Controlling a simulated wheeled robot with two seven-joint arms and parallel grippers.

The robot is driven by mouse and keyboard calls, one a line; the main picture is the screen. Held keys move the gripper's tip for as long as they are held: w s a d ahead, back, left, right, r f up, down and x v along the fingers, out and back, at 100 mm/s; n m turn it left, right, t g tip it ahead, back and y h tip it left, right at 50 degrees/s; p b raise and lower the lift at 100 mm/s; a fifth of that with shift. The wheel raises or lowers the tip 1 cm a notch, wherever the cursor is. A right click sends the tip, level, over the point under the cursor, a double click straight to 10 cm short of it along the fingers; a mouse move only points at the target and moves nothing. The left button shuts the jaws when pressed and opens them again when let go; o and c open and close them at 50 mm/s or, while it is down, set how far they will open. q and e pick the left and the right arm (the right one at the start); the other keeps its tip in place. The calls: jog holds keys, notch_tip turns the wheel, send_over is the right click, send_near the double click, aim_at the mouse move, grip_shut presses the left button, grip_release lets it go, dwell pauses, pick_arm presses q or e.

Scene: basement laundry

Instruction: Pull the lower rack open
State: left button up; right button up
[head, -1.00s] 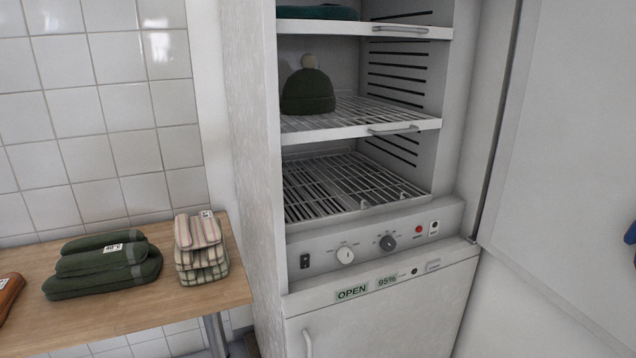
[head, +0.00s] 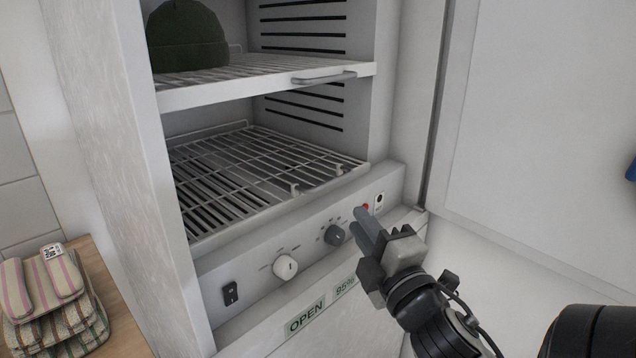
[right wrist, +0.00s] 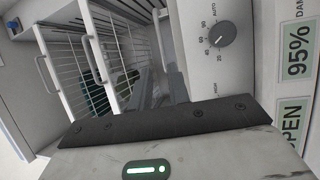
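The lower rack (head: 235,172) is a wire grid low in the open white cabinet, above the control panel. Two small upright posts (head: 339,169) stand at its front edge. It appears to sit inside the cabinet. My right gripper (head: 362,225) is in front of the panel, right of the dark knob, lower than and to the right of the rack's front edge. It looks empty and touches no part of the rack. In the right wrist view its fingers (right wrist: 158,88) appear a little apart, with the racks beyond them. My left gripper is out of view.
A shelf with a bar handle (head: 324,76) sits above, holding a green knit hat (head: 187,38). The panel has a white knob (head: 285,266) and a dark knob (head: 334,235). The open door (head: 545,110) stands at the right. Folded striped cloths (head: 48,300) lie at lower left.

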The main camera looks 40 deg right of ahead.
aim_at(331, 184)
jog(key=p+x, duration=0.1)
jog(key=x, duration=1.3)
jog(key=shift+w, duration=0.25)
grip_shut()
